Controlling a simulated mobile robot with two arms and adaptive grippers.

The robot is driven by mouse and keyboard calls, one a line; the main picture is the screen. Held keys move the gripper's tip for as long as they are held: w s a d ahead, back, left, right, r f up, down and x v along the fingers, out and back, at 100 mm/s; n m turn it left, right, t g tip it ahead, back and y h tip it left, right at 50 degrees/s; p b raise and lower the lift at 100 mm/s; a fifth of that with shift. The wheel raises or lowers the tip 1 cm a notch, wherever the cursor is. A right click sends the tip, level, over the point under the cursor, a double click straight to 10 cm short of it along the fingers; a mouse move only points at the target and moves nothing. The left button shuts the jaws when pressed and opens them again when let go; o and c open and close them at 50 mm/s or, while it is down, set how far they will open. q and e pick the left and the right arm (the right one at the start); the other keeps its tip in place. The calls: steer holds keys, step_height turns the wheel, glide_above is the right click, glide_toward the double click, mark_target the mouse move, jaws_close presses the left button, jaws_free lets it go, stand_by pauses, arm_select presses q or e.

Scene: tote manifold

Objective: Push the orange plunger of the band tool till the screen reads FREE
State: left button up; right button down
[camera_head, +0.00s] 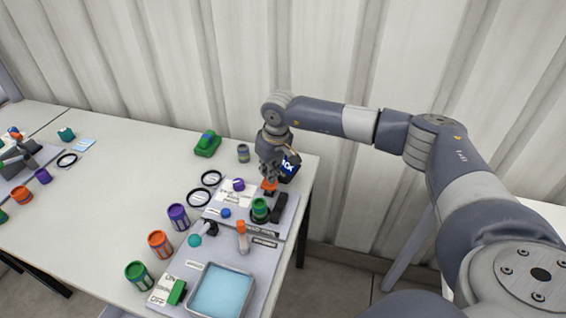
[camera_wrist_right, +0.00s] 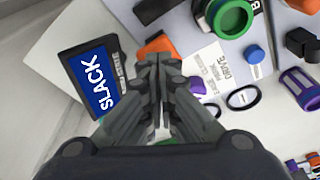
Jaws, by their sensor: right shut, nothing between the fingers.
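The band tool's screen (camera_head: 290,165) stands at the back right of the grey board. In the right wrist view the blue screen (camera_wrist_right: 92,80) reads SLACK. The orange plunger (camera_head: 269,187) is just below my right gripper (camera_head: 268,178) in the head view. In the right wrist view the orange plunger (camera_wrist_right: 158,44) shows just beyond the fingertips, partly hidden by them. My right gripper (camera_wrist_right: 157,62) is shut and empty, pointing down. I cannot tell whether its tips touch the plunger. My left gripper is not in view.
A green-banded cylinder (camera_head: 260,208) stands on the board in front of the plunger. A blue tray (camera_head: 222,290), an orange-tipped lever (camera_head: 242,238) and several coloured canisters, such as a purple one (camera_head: 178,217), are nearer. The corrugated wall is close behind. The table's middle left is clear.

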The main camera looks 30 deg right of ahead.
steer(key=shift+f, duration=0.15)
steer(key=shift+f+b, duration=1.6)
steer(key=shift+f, duration=0.15)
steer(key=shift+r+p, duration=0.9)
steer(key=shift+r, duration=1)
